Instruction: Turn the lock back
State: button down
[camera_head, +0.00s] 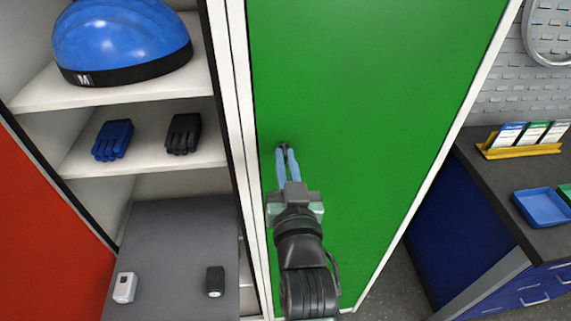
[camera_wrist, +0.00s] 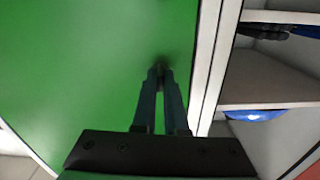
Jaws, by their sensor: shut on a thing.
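The lock (camera_head: 282,146) is a small dark piece on the left side of the closed green locker door (camera_head: 370,110). My gripper (camera_head: 286,150) reaches up to the door with its two blue fingers close together, shut on the lock. In the wrist view, my gripper's fingertips (camera_wrist: 161,72) meet at the small dark lock (camera_wrist: 160,66) on the green door (camera_wrist: 80,70). The fingers hide most of the lock, so I cannot tell which way it is turned.
Left of the door is an open locker with shelves (camera_head: 75,91), a blue helmet (camera_head: 120,40), blue gloves (camera_head: 113,140) and black gloves (camera_head: 183,134). A red door (camera_head: 45,220) stands at far left. At right is a dark workbench (camera_head: 500,185) with a blue tray (camera_head: 543,207).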

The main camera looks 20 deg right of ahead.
jog(key=shift+n, duration=0.5)
dwell(0.3)
jog(key=c, duration=1)
grip_release()
jog(key=shift+o, duration=0.2)
jog(key=shift+s, duration=0.1)
jog(key=b+v, duration=0.3)
jog(key=v, duration=0.9)
jog(key=shift+s, duration=0.4)
jog(key=shift+a, duration=0.15)
